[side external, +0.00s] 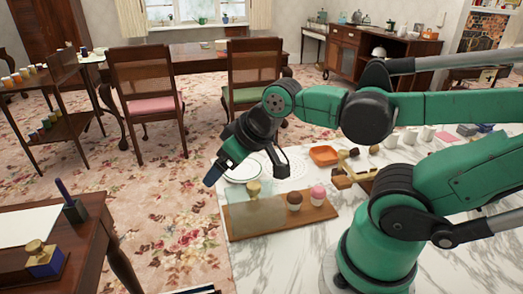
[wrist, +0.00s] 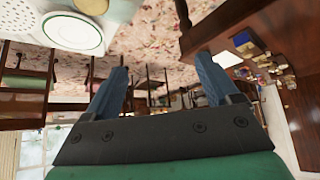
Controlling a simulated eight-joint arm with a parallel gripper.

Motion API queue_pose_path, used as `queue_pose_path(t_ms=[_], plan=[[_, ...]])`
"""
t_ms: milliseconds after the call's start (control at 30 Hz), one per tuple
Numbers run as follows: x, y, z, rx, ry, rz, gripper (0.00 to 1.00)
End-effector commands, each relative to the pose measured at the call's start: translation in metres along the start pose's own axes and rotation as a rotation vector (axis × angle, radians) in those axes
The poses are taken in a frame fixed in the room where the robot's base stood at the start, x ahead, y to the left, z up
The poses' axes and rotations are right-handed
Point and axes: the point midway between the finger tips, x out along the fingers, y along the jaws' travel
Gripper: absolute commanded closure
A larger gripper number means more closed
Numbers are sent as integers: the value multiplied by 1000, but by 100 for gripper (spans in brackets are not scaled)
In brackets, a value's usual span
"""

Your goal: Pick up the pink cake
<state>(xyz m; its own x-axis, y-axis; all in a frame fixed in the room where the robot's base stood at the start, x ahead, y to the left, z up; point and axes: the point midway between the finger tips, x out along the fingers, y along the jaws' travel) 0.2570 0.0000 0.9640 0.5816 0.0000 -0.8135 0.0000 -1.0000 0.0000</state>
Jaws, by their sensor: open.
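A pink-topped cupcake (side external: 318,195), which looks like the pink cake, stands upright on a wooden board (side external: 270,228) on the marble counter in the side external view. A brown-topped cupcake (side external: 294,200) stands just left of it. My gripper (side external: 212,176) is left of and higher than the cupcakes, beyond the counter's left edge, and touches neither. Its blue fingers are spread apart with nothing between them in the wrist view (wrist: 162,80). I cannot make out the pink cupcake in the wrist view.
A see-through box with a gold top (side external: 254,190) stands on the board left of the cupcakes. A white plate (side external: 243,170) lies behind it. An orange dish (side external: 324,155) and several cups stand farther back. A wooden table (side external: 95,235) stands at left, across open carpet.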

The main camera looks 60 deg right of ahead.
Motion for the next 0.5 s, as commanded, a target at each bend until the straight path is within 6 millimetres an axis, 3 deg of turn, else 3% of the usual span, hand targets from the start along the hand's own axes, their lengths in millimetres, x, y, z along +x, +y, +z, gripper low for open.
queue_pose_path(t_ms=[267, 367, 500], plan=[[1, 6, 2, -11, -13, 11, 19], [3, 28, 10, -63, -71, 48, 19], [2, 78, 37, -197, -232, 81, 19]])
